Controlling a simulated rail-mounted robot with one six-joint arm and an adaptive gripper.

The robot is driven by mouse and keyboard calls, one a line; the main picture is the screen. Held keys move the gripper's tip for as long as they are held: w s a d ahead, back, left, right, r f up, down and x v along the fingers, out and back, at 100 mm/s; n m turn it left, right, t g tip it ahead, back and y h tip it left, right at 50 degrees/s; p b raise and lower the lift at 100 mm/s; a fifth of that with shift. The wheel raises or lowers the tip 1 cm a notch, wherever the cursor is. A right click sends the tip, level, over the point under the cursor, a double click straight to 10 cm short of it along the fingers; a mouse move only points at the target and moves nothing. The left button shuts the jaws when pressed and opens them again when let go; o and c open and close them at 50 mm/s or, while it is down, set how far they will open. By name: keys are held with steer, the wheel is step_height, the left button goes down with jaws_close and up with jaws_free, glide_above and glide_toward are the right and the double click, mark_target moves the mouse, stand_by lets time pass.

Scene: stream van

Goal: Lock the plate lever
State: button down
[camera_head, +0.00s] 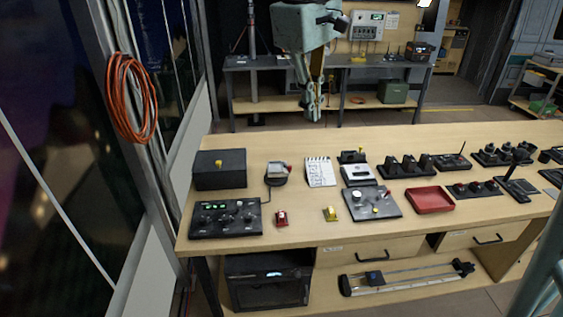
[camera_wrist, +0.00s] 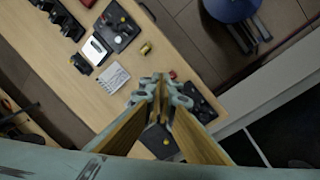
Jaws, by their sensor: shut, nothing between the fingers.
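My gripper (camera_head: 313,112) hangs pointing down above the rear edge of the wooden bench, shut and empty. Its closed fingers (camera_wrist: 160,85) also show in the wrist view, above the left part of the bench. I cannot tell for certain which part is the plate lever. A small dark round-based device with a grey and red top (camera_head: 278,172) stands on the bench, left of the spiral notepad (camera_head: 320,171); it is below and left of my gripper. In the wrist view my fingers seem to hide that device. No contact with anything shows.
A black box with a yellow knob (camera_head: 220,169), a control panel (camera_head: 225,219), a red block (camera_head: 281,218), a yellow block (camera_head: 330,214) and a red tray (camera_head: 430,200) share the bench. More controls crowd its right side. Clear wood lies along the rear edge.

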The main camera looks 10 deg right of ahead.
steer(key=w+a+f+n+g+h+p, duration=0.1)
steer(key=w+a+f+n, duration=0.1)
steer(key=w+f, duration=0.5)
steer(key=w+a+f+n+p, duration=0.1)
steer(key=w+a+f+n, duration=0.15)
steer(key=w, duration=0.85)
steer(key=w+a+f+n+g+h+p, duration=0.1)
steer(key=w+a+f+n, duration=0.2)
steer(key=w+f, duration=0.9)
step_height(320, 180, down, 4)
steer(key=shift+a+r+h+p, duration=0.1)
steer(key=shift+a+h+p, duration=0.25)
steer(key=shift+a, duration=0.65)
steer(key=x, duration=0.9)
steer(key=shift+s+d+f, duration=0.15)
steer(key=shift+f, duration=0.15)
steer(key=shift+d+f, duration=0.2)
steer(key=shift+d, duration=0.1)
steer(key=shift+s+d, duration=0.25)
steer(key=shift+d, duration=0.55)
steer(key=shift+s+d, duration=0.25)
steer(key=shift+d, duration=0.6)
